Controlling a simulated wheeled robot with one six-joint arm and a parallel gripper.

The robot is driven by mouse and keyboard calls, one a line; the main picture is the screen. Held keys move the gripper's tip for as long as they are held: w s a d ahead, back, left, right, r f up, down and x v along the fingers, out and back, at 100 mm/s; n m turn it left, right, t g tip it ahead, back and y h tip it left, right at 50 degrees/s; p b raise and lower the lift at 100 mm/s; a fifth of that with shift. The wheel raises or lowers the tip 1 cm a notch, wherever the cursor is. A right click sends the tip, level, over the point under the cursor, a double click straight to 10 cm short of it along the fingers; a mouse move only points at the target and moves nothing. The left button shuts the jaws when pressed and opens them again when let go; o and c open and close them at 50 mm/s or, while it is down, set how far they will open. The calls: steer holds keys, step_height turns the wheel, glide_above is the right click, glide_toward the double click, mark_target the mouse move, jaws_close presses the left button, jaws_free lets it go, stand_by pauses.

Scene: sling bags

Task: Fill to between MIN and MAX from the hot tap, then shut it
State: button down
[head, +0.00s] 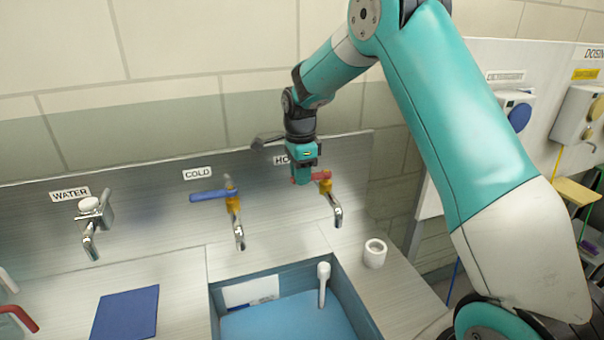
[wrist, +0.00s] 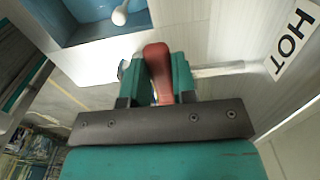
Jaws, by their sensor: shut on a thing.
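The hot tap (head: 336,206) is on the metal back panel, with a brass body and chrome spout. Its red lever (head: 323,175) points left, roughly along the panel. My gripper (head: 302,177) is shut on this lever, which shows between the two jaws (wrist: 157,82) in the wrist view as a red handle (wrist: 156,58). I see no clear stream below the spout. The blue basin (head: 348,292) is sunk in the counter below. A white card with faint marks (head: 250,292) is on its inner wall; the marks are unreadable. Whether its blue bottom is water I cannot tell.
A cold tap (head: 235,215) with a blue lever and a WATER tap (head: 92,225) are to the left. A white knobbed stick (head: 323,282) stands in the basin. A white cup (head: 375,253) and a blue mat (head: 125,313) lie on the counter.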

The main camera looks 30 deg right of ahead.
steer(key=shift+d, duration=0.1)
steer(key=c, duration=0.9)
jaws_free()
step_height(320, 180, up, 18)
steer(key=b, duration=0.3)
steer(key=shift+f, duration=0.25)
steer(key=s+a+f+n+y, duration=0.1)
steer(key=s+a+f+n, duration=0.2)
steer(key=s+a+n, duration=0.3)
steer(key=s+a+f+n+y+b, duration=0.1)
steer(key=s+a+f+n, duration=0.3)
steer(key=s+n, duration=0.8)
steer(key=s+a+f+n+y, duration=0.2)
steer(key=s+a+n, duration=0.7)
steer(key=s, duration=0.6)
steer(key=shift+s+f+n+b, duration=0.3)
steer(key=shift+s+f+b, duration=0.05)
steer(key=shift+f, duration=0.45)
